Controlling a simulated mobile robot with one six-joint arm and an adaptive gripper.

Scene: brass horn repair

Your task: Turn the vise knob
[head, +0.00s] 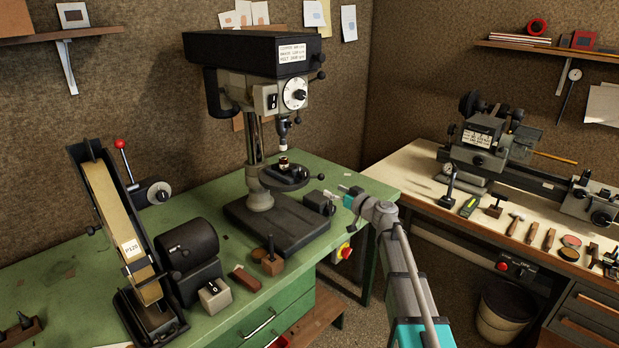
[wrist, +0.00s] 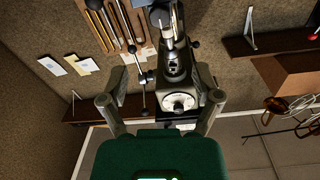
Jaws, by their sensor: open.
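The drill press (head: 252,75) rises left of my gripper, with its round table (head: 285,180) above the base. A belt sander (head: 115,215) stands further left. A second bench with a small lathe (head: 490,140) is on the right. Floor shows between the benches.

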